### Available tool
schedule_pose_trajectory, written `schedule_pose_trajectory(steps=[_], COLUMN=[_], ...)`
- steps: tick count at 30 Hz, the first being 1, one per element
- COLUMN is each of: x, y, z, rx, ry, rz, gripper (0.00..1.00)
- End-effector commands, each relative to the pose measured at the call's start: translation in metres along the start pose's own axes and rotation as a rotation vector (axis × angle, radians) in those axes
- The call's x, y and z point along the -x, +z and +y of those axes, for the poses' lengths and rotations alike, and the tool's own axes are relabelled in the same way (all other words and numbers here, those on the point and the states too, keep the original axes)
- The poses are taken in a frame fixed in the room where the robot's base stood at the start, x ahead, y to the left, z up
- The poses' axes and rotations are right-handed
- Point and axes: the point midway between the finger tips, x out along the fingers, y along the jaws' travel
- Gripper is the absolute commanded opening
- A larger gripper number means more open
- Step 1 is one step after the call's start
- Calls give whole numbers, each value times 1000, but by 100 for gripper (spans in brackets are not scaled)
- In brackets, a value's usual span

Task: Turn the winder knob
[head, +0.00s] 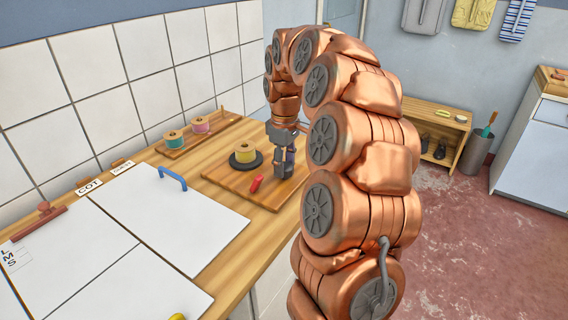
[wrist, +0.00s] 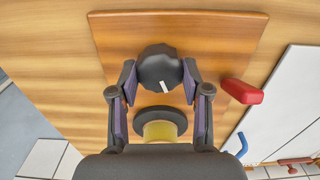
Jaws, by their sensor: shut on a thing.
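The winder knob (wrist: 158,66) is round and black with a scalloped edge and a short white mark. In the wrist view the mark sits at its lower right rim. My gripper (wrist: 160,76) has one purple-padded finger on each side of the knob and is shut on it. In the head view my gripper (head: 284,164) points down at the right part of a wooden board (head: 225,178), and I cannot make out the knob there. A yellow spool (head: 245,152) on a black disc stands left of my gripper; the spool (wrist: 160,131) also shows below the knob in the wrist view.
A red handle (head: 256,184) lies close in front of the gripper. A white panel with a blue handle (head: 172,178) covers the table to the left. Two spools, teal (head: 174,139) and pink (head: 200,124), stand on a rack behind. The tiled wall is close behind the table.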

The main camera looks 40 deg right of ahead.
Motion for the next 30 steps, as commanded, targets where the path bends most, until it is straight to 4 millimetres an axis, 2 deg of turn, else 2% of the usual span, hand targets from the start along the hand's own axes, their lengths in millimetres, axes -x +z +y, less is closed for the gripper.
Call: schedule_pose_trajectory(steps=[2,3,10,22,26,30], x=[0,0,0,4,16,38], y=[1,1,0,0,0,-1], z=[0,0,0,0,0,0], rx=[-1,-1,-1,-1,-1,-2], ry=[-1,-1,-1,0,0,3], rz=[-2,-2,-1,0,-1,2], gripper=[13,48,72,72,72,72])
